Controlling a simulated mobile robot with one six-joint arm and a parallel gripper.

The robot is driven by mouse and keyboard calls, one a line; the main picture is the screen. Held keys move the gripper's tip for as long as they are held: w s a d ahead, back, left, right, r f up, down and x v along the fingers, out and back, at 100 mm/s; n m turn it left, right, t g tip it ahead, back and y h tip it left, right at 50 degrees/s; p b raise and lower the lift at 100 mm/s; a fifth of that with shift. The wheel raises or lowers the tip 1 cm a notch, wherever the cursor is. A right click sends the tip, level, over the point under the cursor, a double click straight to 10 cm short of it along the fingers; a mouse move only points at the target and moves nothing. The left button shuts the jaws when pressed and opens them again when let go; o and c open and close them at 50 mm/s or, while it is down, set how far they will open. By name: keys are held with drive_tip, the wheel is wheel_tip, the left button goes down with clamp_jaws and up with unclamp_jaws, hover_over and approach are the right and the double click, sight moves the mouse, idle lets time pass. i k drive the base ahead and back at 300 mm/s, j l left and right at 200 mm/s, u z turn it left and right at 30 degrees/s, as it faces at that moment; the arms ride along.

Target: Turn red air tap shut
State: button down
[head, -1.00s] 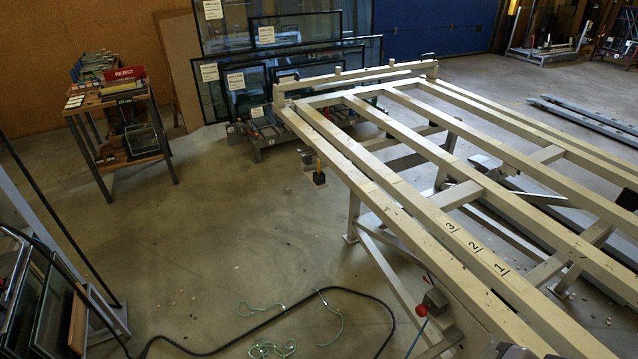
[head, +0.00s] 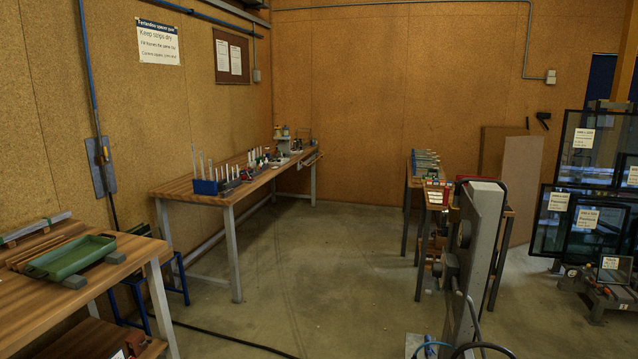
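I cannot make out a red air tap in the head view now. A blue pipe (head: 88,70) runs down the left wall to a grey plate (head: 103,168) with a small yellowish fitting on it. No red handle can be told there. My gripper is not in view.
A grey upright post (head: 478,250) with hoses at its foot stands close in front, right of centre. A bench (head: 30,310) with a green tray (head: 70,257) is at the left. A long workbench (head: 222,198) stands farther back. Open floor (head: 320,270) lies between. Glass panes (head: 580,225) lean at right.

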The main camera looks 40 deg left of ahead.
sight(445, 193)
drive_tip(key=j+u, duration=0.15)
drive_tip(key=j, duration=0.6)
drive_tip(key=i+j+u, duration=0.15)
drive_tip(key=j, duration=0.6)
drive_tip(key=i+j, duration=0.2)
drive_tip(key=j, duration=0.15)
drive_tip(key=i+j, duration=0.2)
drive_tip(key=j, duration=0.2)
drive_tip(key=i+j, duration=0.15)
drive_tip(key=j, duration=0.2)
